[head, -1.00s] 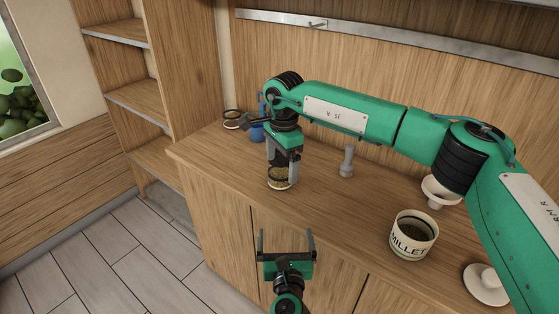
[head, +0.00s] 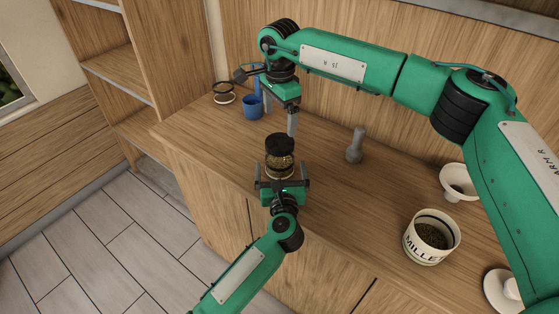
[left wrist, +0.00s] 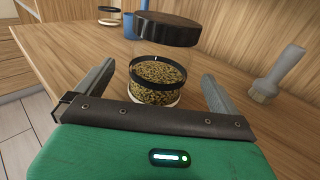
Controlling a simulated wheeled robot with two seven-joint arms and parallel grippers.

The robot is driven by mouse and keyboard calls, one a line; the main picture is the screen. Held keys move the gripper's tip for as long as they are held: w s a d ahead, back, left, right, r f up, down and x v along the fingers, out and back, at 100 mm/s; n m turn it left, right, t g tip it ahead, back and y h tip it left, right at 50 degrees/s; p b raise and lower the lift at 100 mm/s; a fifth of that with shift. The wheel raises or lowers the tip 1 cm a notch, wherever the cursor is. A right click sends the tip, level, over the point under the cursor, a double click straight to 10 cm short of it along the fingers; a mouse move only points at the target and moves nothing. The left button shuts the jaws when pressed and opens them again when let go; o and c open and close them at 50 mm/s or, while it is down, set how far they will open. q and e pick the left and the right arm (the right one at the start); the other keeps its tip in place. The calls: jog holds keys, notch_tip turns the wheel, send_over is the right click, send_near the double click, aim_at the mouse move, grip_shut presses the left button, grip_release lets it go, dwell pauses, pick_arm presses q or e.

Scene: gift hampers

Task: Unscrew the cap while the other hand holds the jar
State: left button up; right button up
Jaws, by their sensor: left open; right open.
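A clear glass jar (head: 279,164) with a dark band, partly filled with seeds, stands upright near the counter's front edge. Its black cap (head: 279,143) sits on top. In the left wrist view the jar (left wrist: 156,80) is straight ahead and its cap (left wrist: 167,28) is above clear glass. My left gripper (head: 282,176) is open at the jar's front, its fingers to either side and apart from the glass in the wrist view. My right gripper (head: 282,125) is open and empty, pointing down above and behind the cap; one finger is mostly hidden.
A blue cup (head: 252,107) and a ring-topped item (head: 223,93) stand at the back left. A grey brush (head: 355,146) stands right of the jar. A white funnel (head: 457,181), an open millet jar (head: 431,254) and a white round item (head: 496,290) are farther right.

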pick_arm(q)
jog(key=w, duration=0.4)
jog(key=shift+w+a+r, duration=0.1)
jog(key=shift+w+r, duration=0.1)
jog(key=shift+w, duration=0.1)
pick_arm(e)
jog(key=shift+s+r, duration=0.2)
jog(key=shift+s, duration=0.05)
pick_arm(q)
jog(key=shift+w+f, duration=0.15)
jog(key=shift+w, duration=0.55)
pick_arm(e)
jog(key=shift+w+f, duration=0.1)
jog(key=shift+w, duration=0.05)
pick_arm(q)
jog(key=shift+s, duration=0.1)
jog(key=shift+c, duration=0.2)
